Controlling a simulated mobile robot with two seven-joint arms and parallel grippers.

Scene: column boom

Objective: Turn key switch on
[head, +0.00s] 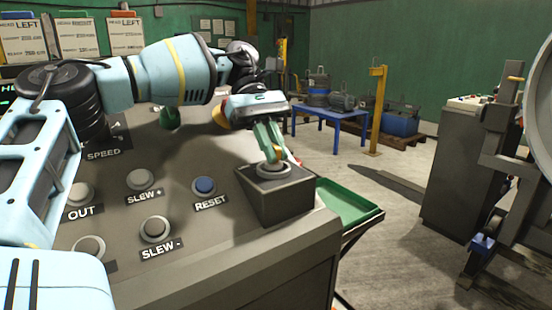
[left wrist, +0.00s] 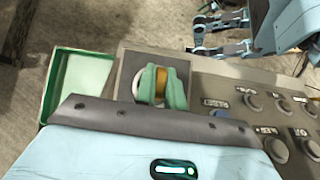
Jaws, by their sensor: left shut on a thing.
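The key switch (head: 273,172) sits on a dark raised box at the right end of the grey control panel, its round collar showing. My left gripper (head: 275,158) is over it, with its green fingers shut on the yellow key. In the left wrist view the key (left wrist: 162,84) shows between the two green fingers, and the box plate (left wrist: 125,72) lies around it. The fingers hide part of the key, and I cannot tell its exact turn. My right gripper (left wrist: 199,37) shows only in the left wrist view, with its fingers apart and empty, beyond the panel.
The blue RESET button (head: 204,186) and the grey SLEW buttons (head: 155,229) are left of the box. A green tray (head: 347,203) hangs beside the panel's right edge. A blue table (head: 330,115) and a yellow post (head: 377,110) stand behind on open floor.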

